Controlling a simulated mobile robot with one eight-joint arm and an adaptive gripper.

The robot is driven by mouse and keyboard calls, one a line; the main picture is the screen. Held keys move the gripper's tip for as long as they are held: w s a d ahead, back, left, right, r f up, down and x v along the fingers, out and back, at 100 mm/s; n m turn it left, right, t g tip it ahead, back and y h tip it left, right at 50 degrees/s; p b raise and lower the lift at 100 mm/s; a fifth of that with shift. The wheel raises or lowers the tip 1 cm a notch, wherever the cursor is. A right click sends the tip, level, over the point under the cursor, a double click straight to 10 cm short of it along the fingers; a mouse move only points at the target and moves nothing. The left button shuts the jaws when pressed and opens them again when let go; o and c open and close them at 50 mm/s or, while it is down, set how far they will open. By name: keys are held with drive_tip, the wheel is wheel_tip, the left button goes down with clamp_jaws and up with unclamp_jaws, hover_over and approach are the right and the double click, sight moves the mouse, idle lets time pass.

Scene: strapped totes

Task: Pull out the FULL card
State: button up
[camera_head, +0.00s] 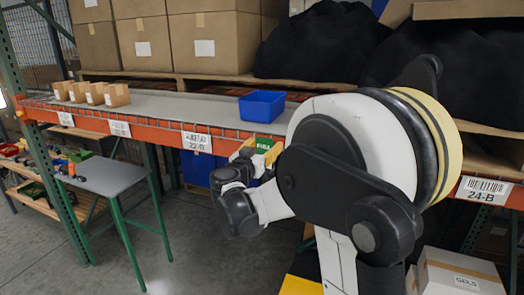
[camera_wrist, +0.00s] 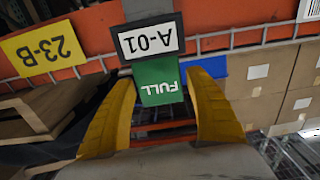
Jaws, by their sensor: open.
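The FULL card (camera_wrist: 158,80) is green with white lettering and appears upside down in the wrist view. It shows at the edge of a black-framed A-01 label (camera_wrist: 150,40) on the orange shelf beam. My gripper (camera_wrist: 160,84) is open, with one yellow finger on each side of the card. I cannot tell whether either finger touches it. In the head view the green FULL card (camera_head: 263,144) shows just past my gripper (camera_head: 258,155), partly hidden by it. The part of the card behind the label is hidden.
A blue bin (camera_head: 262,106) stands on the shelf just above the card. The orange beam (camera_head: 150,130) carries other labels, including a yellow 23-B sign (camera_wrist: 42,50) beside the card. Several small boxes (camera_head: 92,94) sit at left. A grey table (camera_head: 105,176) stands below.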

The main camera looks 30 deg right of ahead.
drive_tip(key=c, duration=1.1)
drive_tip(key=shift+c, duration=0.2)
drive_tip(key=shift+r, duration=0.15)
drive_tip(key=shift+r+p, duration=1.6)
drive_tip(key=shift+r, duration=0.8)
drive_tip(key=shift+a, duration=0.1)
drive_tip(key=v, duration=1)
drive_tip(key=shift+b, duration=0.3)
